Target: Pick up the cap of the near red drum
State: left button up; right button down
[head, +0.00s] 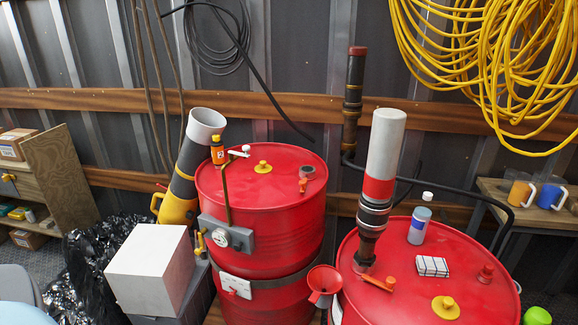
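The near red drum (400,310) stands at the lower right, cut off by the bottom edge. On its lid sits a round yellow cap (446,307) with a raised knob, close to the front. A smaller red plug (486,273) sits further right on the lid. The farther red drum (265,240) stands left of it with its own yellow cap (263,167) on top. Neither of my grippers shows in the head view.
The near lid also carries a tall pipe with a white top (386,145), a white-capped bottle (420,225), a striped block (432,266) and an orange valve handle (378,283). A red funnel (324,281) is at its left edge. A white box (150,270) stands left.

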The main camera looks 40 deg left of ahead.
aim_at(263, 168)
jog(key=j+z, duration=0.15)
jog(key=j, duration=0.2)
jog(key=k+j+z, duration=0.15)
jog(key=j, duration=0.2)
jog(key=k+j+z, duration=0.2)
jog(key=k+j, duration=0.1)
jog(key=j, duration=0.25)
jog(key=k+j, duration=0.1)
jog(key=j, duration=0.3)
jog(key=k+j+z, duration=0.1)
jog(key=j, duration=0.25)
jog(key=k+j, duration=0.1)
jog(key=j, duration=0.25)
jog(key=k+j+z, duration=0.1)
jog(key=j, duration=0.3)
jog(key=k+j, duration=0.15)
jog(key=j, duration=0.2)
